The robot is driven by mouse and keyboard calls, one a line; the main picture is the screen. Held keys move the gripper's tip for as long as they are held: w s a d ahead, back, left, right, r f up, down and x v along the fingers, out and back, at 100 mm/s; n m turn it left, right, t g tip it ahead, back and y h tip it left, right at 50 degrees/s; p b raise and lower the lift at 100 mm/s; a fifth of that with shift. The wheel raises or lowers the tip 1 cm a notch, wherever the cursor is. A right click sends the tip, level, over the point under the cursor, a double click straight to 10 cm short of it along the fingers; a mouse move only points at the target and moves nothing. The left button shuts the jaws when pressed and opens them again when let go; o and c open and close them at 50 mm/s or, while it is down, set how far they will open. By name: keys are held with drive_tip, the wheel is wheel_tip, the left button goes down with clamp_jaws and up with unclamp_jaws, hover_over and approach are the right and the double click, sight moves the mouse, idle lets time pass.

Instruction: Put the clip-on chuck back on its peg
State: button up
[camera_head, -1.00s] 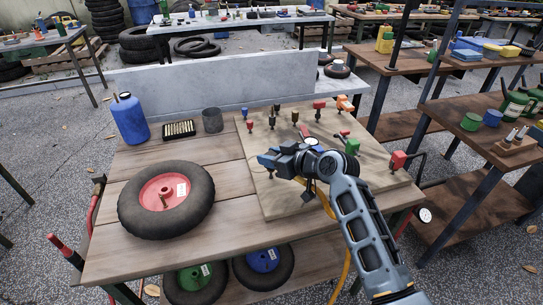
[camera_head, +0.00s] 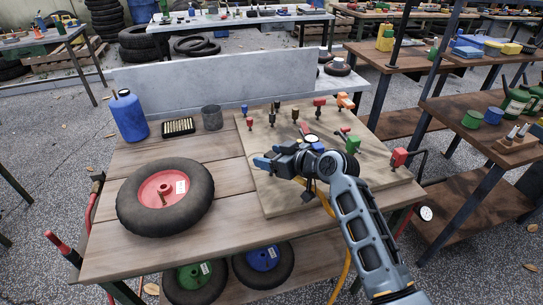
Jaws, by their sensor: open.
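My gripper (camera_head: 268,156) is over the left part of the light wooden board (camera_head: 275,203). Its blue-tipped fingers are apart, and nothing shows held between them. Several small coloured fittings stand along the back of the board, among them a red one (camera_head: 320,103) and an orange one (camera_head: 345,101). A green piece (camera_head: 352,145) and a larger red piece (camera_head: 398,157) are at the board's right. I cannot tell which of these is the clip-on chuck or which peg is its own. My gripper and arm hide the middle of the board.
A wheel with a red hub (camera_head: 165,190) lies on the bench, left of the board. A blue bottle (camera_head: 128,117), a black tray (camera_head: 178,127) and a grey cup (camera_head: 212,118) stand behind it. A yellow hose (camera_head: 347,270) hangs over the front edge. Shelving (camera_head: 480,160) stands at right.

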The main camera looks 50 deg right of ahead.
drive_tip(key=shift+b+v, duration=0.4)
drive_tip(key=shift+v, duration=3.55)
